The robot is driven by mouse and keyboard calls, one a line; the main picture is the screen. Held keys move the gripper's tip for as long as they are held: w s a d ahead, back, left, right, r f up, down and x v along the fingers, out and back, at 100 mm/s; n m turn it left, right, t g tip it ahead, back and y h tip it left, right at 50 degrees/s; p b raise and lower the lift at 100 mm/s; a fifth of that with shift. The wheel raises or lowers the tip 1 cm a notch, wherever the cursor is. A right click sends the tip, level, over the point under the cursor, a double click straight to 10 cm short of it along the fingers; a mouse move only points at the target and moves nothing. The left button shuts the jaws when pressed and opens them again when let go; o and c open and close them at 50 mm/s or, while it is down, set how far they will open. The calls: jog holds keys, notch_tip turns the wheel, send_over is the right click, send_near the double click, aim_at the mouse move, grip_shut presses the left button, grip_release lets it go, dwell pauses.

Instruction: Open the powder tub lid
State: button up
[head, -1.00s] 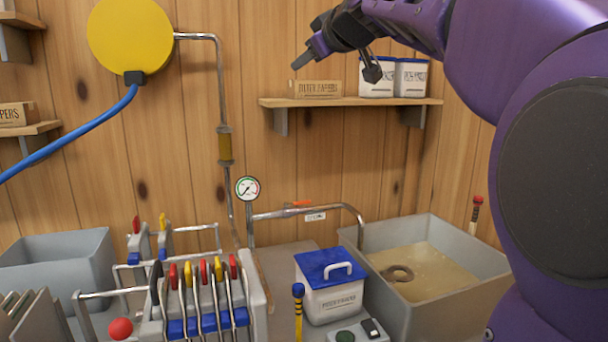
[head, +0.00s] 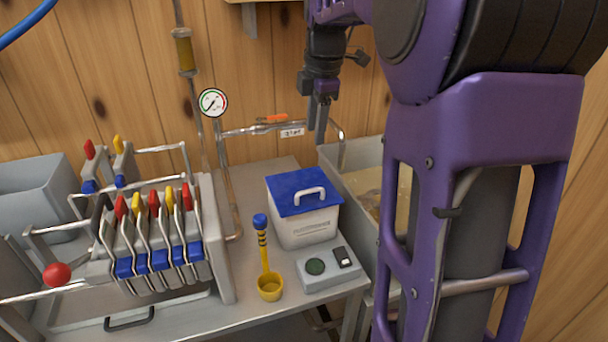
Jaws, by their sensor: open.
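The powder tub (head: 306,228) is a white box with printed lettering on its front, standing on the grey bench. Its blue lid (head: 290,204) lies flat and closed on top, with a white loop handle (head: 309,193). My gripper (head: 318,132) points down, above and behind the tub, a little to the right of the lid. It is apart from the lid and handle. Its jaws are open and hold nothing that I can see; the two fingers partly overlap in this view.
Left is a rack with several coloured levers (head: 155,235). A pipe with a gauge (head: 213,102) runs behind. A grey basin (head: 345,160) is at right, partly hidden by my arm.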

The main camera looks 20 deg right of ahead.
aim_at(309, 193)
jog(key=b+x, duration=0.3)
jog(key=x, duration=1.4)
jog(key=shift+s+f, duration=0.15)
jog(key=shift+f, duration=0.1)
grip_shut()
dwell(0.6)
